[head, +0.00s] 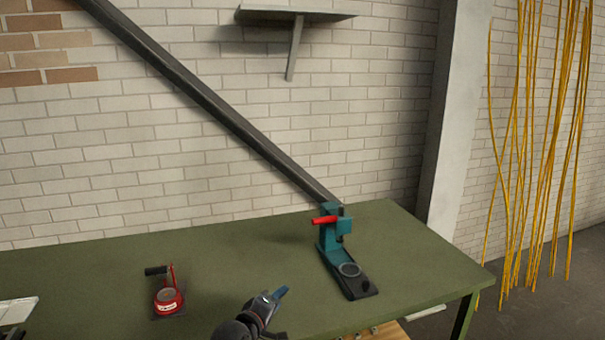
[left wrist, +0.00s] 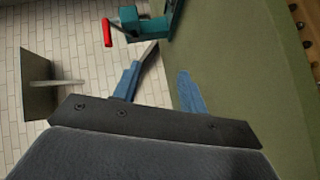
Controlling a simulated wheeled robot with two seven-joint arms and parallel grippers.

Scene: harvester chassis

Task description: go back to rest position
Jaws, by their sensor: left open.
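My left gripper (head: 274,298) is at the front edge of the green table (head: 225,250) in the head view, with its blue fingertips pointing up and right. In the left wrist view its two blue fingers (left wrist: 158,88) stand apart with nothing between them. A teal tool with a red handle (head: 330,240) stands on the table to the right of the gripper, apart from it. It also shows at the top of the left wrist view (left wrist: 145,22). My right gripper is in neither view.
A red device with a black handle (head: 168,298) sits on the table left of my gripper. A pale object (head: 15,310) lies at the left edge. A dark slanted beam (head: 215,105) and a wall shelf (head: 296,14) are behind. Yellow strands (head: 540,140) hang at right.

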